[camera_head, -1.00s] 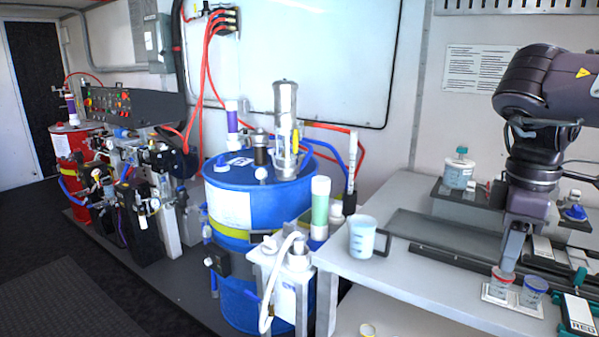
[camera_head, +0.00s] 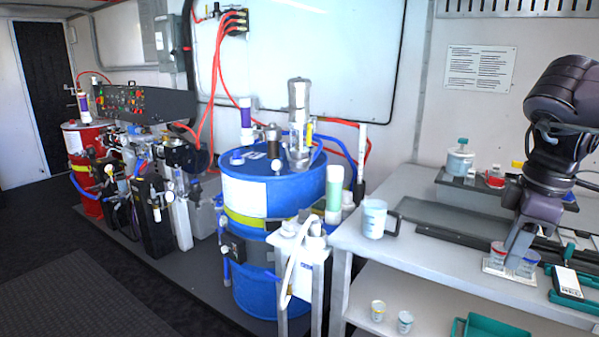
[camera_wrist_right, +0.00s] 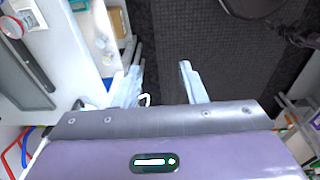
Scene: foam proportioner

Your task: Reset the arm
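My right arm comes down at the right of the head view, and its gripper (camera_head: 519,248) points down by two small cups. In the right wrist view, the two pale fingers of this gripper (camera_wrist_right: 160,82) stand apart with only dark floor between them, so it is open and empty. One cup is a red-rimmed cup (camera_head: 498,252); the other is a blue-rimmed cup (camera_head: 529,263). Both stand on a white holder (camera_head: 492,267) on the bench. The red-rimmed cup shows at the upper left of the wrist view (camera_wrist_right: 12,27). My left gripper is in neither view.
A handled beaker (camera_head: 374,218) stands at the left end of the bench (camera_head: 420,260). A lidded jar (camera_head: 459,160) sits behind. A green-ended device (camera_head: 567,282) lies right of the cups. Small cups and a green tray (camera_head: 490,331) are on the lower shelf. A blue drum (camera_head: 290,192) stands left.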

